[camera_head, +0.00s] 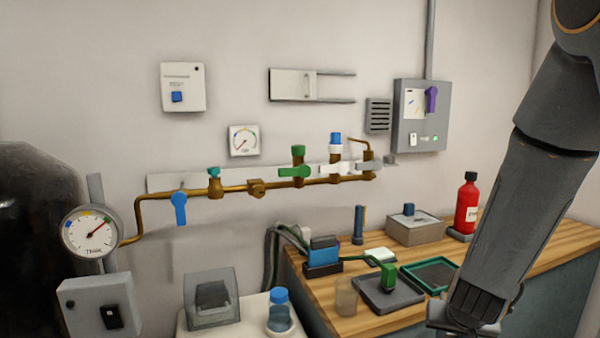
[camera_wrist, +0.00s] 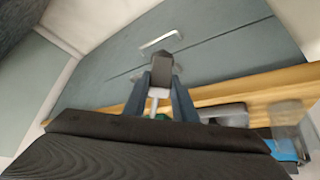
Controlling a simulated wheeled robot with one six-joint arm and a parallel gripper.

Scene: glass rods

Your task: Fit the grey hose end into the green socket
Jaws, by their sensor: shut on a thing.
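My gripper (camera_wrist: 160,84) is shut on a small grey piece that I take for the grey hose end (camera_wrist: 161,68), with a pale section (camera_wrist: 158,93) below it. It sits between two dark blue fingers in the wrist view. In the head view my gripper is low at the lower right, mostly hidden and cut off by the frame edge. A green block (camera_head: 388,276) stands on a dark grey tray (camera_head: 374,302) on the bench, left of my arm. A green-topped fitting with a green lever (camera_head: 297,171) is on the wall pipe. I cannot tell which is the green socket.
The wooden bench (camera_head: 340,322) also holds a clear cup (camera_head: 346,297), a blue-and-black box (camera_head: 323,258), a green-rimmed tray (camera_head: 404,271), a grey box (camera_head: 412,232) and a red bottle (camera_head: 466,206). The wrist view shows grey drawers (camera_wrist: 100,80) under the bench edge.

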